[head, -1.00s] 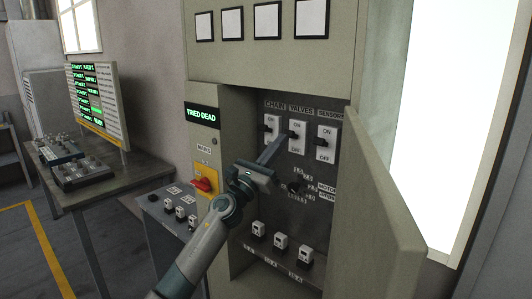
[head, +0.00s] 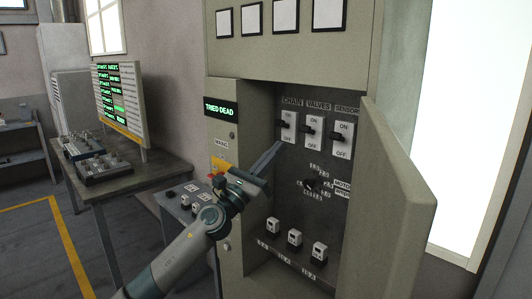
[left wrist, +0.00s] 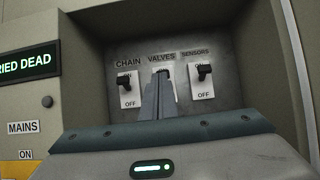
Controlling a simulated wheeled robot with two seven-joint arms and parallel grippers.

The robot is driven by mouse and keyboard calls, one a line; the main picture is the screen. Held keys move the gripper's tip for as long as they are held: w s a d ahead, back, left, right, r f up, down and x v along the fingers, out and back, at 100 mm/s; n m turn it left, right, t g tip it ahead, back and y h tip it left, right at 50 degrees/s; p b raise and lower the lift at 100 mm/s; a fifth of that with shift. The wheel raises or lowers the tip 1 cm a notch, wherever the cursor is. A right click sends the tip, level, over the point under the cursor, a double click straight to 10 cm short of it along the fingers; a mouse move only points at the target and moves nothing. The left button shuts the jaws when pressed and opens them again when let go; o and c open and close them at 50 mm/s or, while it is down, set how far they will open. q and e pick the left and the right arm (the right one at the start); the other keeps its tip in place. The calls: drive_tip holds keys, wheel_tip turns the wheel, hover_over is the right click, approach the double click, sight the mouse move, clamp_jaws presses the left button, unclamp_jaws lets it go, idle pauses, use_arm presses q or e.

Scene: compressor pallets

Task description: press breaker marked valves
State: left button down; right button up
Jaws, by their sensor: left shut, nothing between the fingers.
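The breaker marked VALVES (head: 313,131) is a white plate with a black lever, ON above and OFF below. It is the middle one of three in the open cabinet, between CHAIN (head: 287,127) and SENSORS (head: 342,139). I cannot tell for sure which way its lever is set. My left gripper (head: 277,147) is shut and empty. In the head view its tips are below the CHAIN breaker, apart from the VALVES lever. In the left wrist view the fingers (left wrist: 160,85) cover most of the VALVES plate (left wrist: 172,92). My right gripper is not in view.
The cabinet door (head: 385,195) stands open on the right. A rotary knob (head: 310,186) and several small white switches (head: 295,237) are lower on the panel. A lit sign reads TRIED DEAD (head: 221,109). A table (head: 150,172) with control boxes stands at left.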

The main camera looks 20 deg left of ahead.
use_arm(q)
drive_tip(key=shift+s+a+r, duration=0.15)
drive_tip(key=shift+s+a, duration=0.3)
drive_tip(key=shift+s, duration=0.35)
drive_tip(key=shift+s+a+r, duration=0.15)
drive_tip(key=shift+s+a, duration=0.25)
drive_tip(key=shift+s, duration=0.35)
